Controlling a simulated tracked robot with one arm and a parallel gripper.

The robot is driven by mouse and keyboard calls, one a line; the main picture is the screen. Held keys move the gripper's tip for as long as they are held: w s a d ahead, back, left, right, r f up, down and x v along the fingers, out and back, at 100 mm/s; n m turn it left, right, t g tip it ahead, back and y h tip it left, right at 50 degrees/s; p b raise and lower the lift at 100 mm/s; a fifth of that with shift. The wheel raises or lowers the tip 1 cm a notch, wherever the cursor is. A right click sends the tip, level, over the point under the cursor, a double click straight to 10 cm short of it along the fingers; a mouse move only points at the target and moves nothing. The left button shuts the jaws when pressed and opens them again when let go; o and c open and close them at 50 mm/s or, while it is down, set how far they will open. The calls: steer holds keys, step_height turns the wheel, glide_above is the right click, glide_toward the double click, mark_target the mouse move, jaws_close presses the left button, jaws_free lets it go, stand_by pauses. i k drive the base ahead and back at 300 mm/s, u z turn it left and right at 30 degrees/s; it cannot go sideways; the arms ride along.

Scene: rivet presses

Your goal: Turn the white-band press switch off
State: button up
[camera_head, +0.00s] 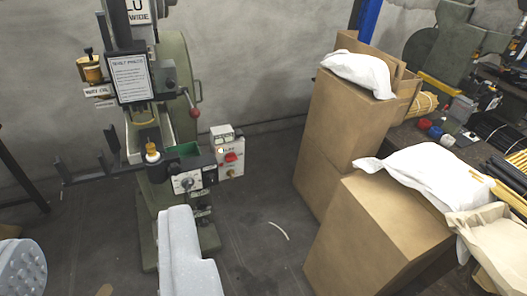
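A rivet press (172,90) stands upright at the left, green-grey with black fittings and a white notice plate (130,78). I cannot make out a clear white band on it. A pale switch box (228,160) sits at its lower right, with a red knob (231,157) on its front. The knob's setting is too small to read. My gripper (100,228) appears at the bottom left as two pale grey parts set wide apart, one studded. It looks open and empty, below and left of the switch box, not touching it.
A lever with a red ball (194,112) sticks out above the switch box. Stacked cardboard boxes (345,115) with white bags stand at the right, before a cluttered bench (405,140).

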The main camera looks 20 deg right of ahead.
mark_target(232, 157)
steer(key=z, duration=0.2)
steer(key=i, duration=1.25)
steer(key=u, duration=0.25)
